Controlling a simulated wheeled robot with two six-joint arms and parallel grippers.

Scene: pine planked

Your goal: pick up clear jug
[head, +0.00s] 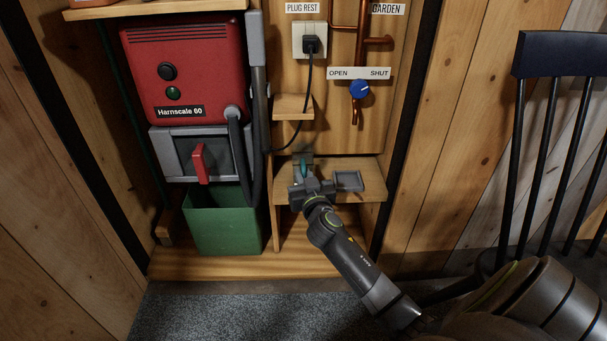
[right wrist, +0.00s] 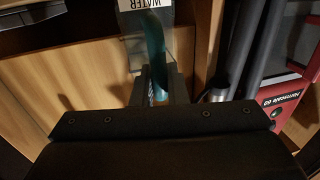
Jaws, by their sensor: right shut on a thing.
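The clear jug (head: 303,155) is small and mostly hidden behind my right gripper in the head view, at the low wooden shelf; a teal part of it shows. My right gripper (head: 304,180) is shut on it. In the right wrist view the jug (right wrist: 155,45) shows as a teal, see-through upright shape between the fingers (right wrist: 158,92), with a label reading WATER at the top. I cannot tell whether the jug touches the shelf. My left gripper is not in view.
The low shelf (head: 340,197) also bears a small grey tray (head: 348,181). To the left are the red Harnscale 60 unit (head: 185,70), a grey box with a red lever (head: 199,163) and a green bin (head: 222,225). Above are a blue valve knob (head: 359,90) and a plug (head: 310,43). A dark chair (head: 560,55) stands right.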

